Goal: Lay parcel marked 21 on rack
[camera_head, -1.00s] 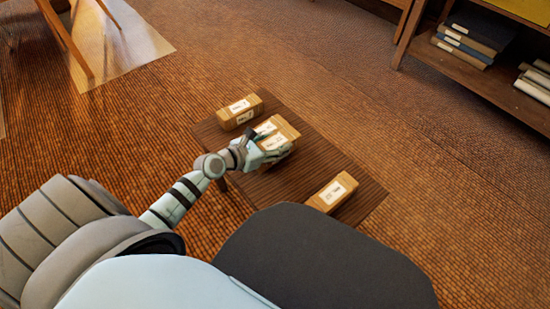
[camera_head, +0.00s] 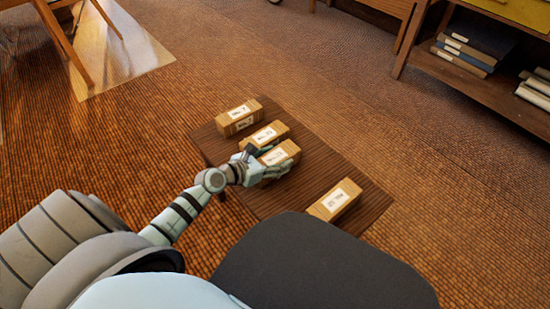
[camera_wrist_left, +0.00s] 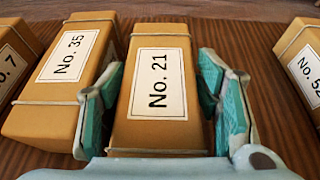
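The parcel marked 21 (camera_wrist_left: 158,85) is a tan box with a white label, lying between the two fingers of my left gripper (camera_wrist_left: 160,85). The fingers sit close against its two long sides and look shut on it. In the head view the parcel (camera_head: 281,152) is low over the dark ribbed rack (camera_head: 300,187), seemingly resting on it, with my left gripper (camera_head: 262,163) at its near end. The parcel marked 35 (camera_wrist_left: 68,70) lies just left of it, close to the left finger. My right gripper is not in view.
The parcel marked 7 (camera_head: 239,117) lies at the rack's far left end. The parcel marked 52 (camera_head: 335,200) lies at the near right, with bare rack between it and parcel 21. A shelf with books (camera_head: 465,52) stands at the upper right.

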